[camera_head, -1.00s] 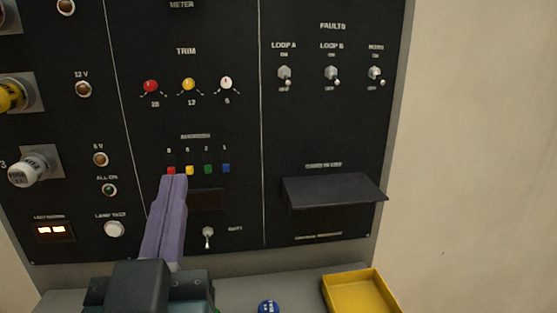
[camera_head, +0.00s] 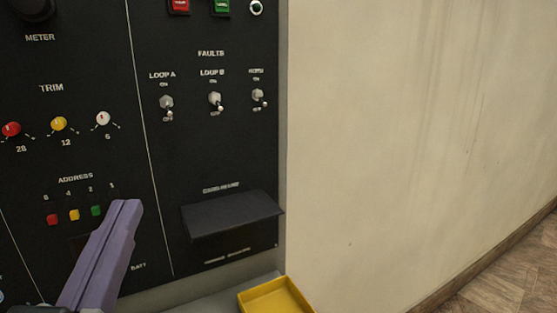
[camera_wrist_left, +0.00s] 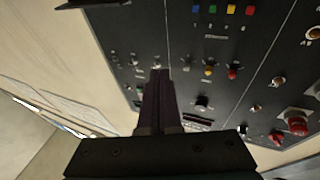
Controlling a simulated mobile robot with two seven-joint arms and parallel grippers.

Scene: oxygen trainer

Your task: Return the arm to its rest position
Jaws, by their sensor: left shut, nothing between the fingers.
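My left gripper (camera_head: 128,207) comes in from the lower left of the head view. Its purple fingers are shut with nothing between them. They stand in front of the address buttons on the black panel (camera_head: 225,150) and hide the blue one. In the left wrist view the shut fingers (camera_wrist_left: 160,75) point at the panel, which looks turned round there. Whether the fingers touch the panel I cannot tell. My right gripper is not in view.
A dark shelf (camera_head: 232,214) juts from the panel right of the gripper. A yellow tray (camera_head: 275,298) sits below it. Fault switches (camera_head: 215,101) and trim knobs (camera_head: 59,124) are higher up. A bare wall (camera_head: 400,130) fills the right side.

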